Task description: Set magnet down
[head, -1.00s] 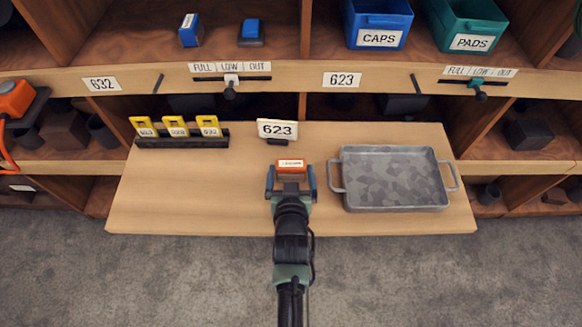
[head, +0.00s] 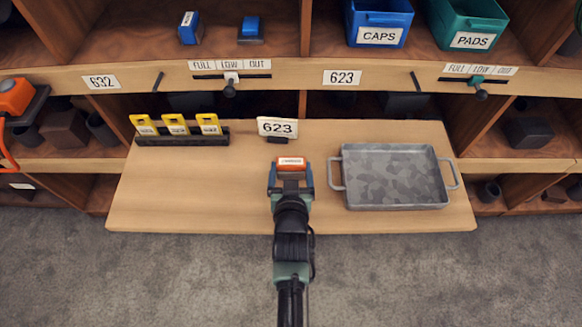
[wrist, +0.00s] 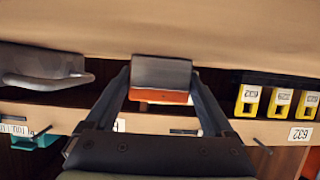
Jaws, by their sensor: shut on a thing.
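The magnet (head: 290,163) is a small block with an orange-red, labelled face, near the middle of the wooden shelf board (head: 230,205). In the wrist view the magnet (wrist: 161,72) shows a grey side with orange beyond it. My gripper (head: 290,170) is shut on it, one finger at each end; the fingers (wrist: 162,82) also show in the wrist view. I cannot tell whether the magnet touches the board.
A grey metal tray (head: 440,204) with handles stands close to the right. A white 623 sign (head: 277,127) stands just behind the magnet. The board's front left is clear.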

